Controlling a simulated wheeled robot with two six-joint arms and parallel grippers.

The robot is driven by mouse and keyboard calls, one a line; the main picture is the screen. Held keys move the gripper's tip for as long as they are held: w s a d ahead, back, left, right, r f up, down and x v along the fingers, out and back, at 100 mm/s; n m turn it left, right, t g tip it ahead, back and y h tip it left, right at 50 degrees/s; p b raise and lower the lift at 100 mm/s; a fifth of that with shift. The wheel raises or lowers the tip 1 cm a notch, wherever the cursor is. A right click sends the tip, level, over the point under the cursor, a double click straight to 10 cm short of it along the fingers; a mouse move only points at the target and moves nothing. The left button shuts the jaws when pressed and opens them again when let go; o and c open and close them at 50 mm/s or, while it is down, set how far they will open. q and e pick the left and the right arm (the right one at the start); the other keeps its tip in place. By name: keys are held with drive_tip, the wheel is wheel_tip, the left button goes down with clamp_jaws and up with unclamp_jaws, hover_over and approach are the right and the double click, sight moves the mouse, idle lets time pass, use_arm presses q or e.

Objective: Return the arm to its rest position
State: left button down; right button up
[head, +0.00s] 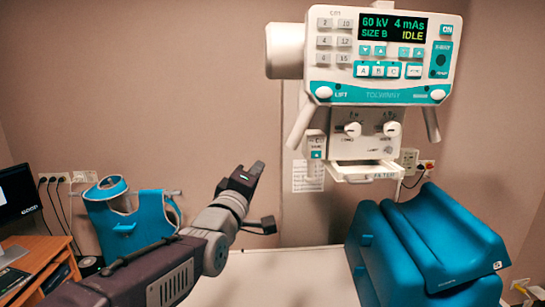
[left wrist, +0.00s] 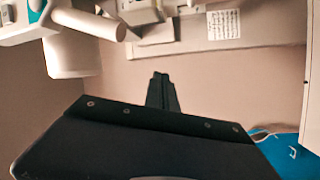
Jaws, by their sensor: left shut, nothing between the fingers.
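My left arm comes in from the lower left in the head view. Its dark gripper (head: 256,170) is raised over the pale table, pointing up and to the right. The gripper is shut and holds nothing. In the left wrist view the closed fingers (left wrist: 161,92) stand together in front of the wall. The gripper is apart from the x-ray unit (head: 380,60), which hangs higher and to the right. My right gripper is not in view.
Blue padded cushions (head: 425,245) stand on the right of the pale table (head: 285,275). A blue apron (head: 125,222) hangs at the left wall. A wooden desk (head: 38,258) with a monitor (head: 17,205) is at the far left. The table's middle is clear.

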use_arm(q)
drive_tip(key=s+a+f+g+y+b, duration=0.15)
drive_tip(key=a+f, duration=0.25)
drive_tip(key=f, duration=0.6)
drive_tip(key=s+a+f+m+g+y, duration=0.1)
drive_tip(key=a+f+g+y, duration=0.3)
drive_tip(key=f, duration=0.6)
drive_tip(key=s+a+f+g+b, duration=0.15)
drive_tip(key=a+f, duration=0.35)
drive_tip(key=f, duration=0.5)
drive_tip(key=s+a+f+m+g, duration=0.1)
drive_tip(key=s+f+m+g, duration=0.3)
drive_tip(key=s+f, duration=0.4)
drive_tip(key=s+a+f+m+g, duration=0.2)
drive_tip(key=s+f+m+g, duration=0.2)
drive_tip(key=s+f, duration=0.5)
drive_tip(key=s+g, duration=0.2)
drive_tip(key=s, duration=0.3)
drive_tip(key=shift+s+a+m+y, duration=0.2)
drive_tip(key=shift+s+m+y, duration=0.1)
drive_tip(key=shift+m+y, duration=0.1)
